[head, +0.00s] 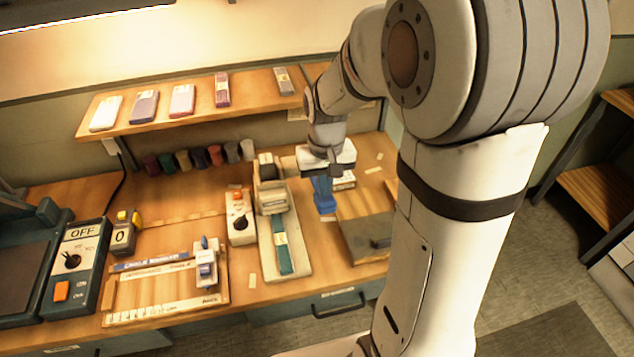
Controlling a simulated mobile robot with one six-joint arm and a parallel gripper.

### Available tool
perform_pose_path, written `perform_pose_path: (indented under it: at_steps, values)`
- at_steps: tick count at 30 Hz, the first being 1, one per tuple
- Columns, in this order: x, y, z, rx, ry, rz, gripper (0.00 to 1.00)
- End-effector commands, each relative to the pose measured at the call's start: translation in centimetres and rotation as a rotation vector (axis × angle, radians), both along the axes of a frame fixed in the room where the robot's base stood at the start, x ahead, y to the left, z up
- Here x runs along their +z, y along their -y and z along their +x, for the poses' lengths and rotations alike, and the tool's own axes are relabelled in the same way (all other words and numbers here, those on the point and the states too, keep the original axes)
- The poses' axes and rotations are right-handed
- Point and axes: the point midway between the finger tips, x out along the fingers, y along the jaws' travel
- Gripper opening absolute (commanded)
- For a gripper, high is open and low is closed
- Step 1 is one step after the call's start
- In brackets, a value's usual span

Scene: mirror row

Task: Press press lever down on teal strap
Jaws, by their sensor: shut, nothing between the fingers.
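The teal strap (283,256) lies lengthwise on the pale base of the press (299,268), at the middle of the workbench. Its far end runs to the press head (272,200). My gripper (325,208) has blue fingers that point down, and they are shut with nothing between them. It is just right of the press head and strap, apart from the strap. I cannot make out the press lever clearly; my gripper and wrist may hide part of that area.
A beige box with a black knob (239,222) stands left of the press. A wooden board with a slider (165,290) lies further left. Spools (200,157) line the wall below a shelf (255,93).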

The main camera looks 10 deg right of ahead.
Motion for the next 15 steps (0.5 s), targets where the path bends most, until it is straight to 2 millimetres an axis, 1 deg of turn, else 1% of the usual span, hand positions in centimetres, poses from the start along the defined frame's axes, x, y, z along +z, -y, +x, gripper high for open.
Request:
perform_pose_path:
  at_steps: [1, 15]
  values:
    - [-0.5, 0.0, 0.0, 0.0, -0.001, 0.0, 0.0]
    - [-2.9, 0.0, 0.0, 0.0, 0.0, 0.0, 0.0]
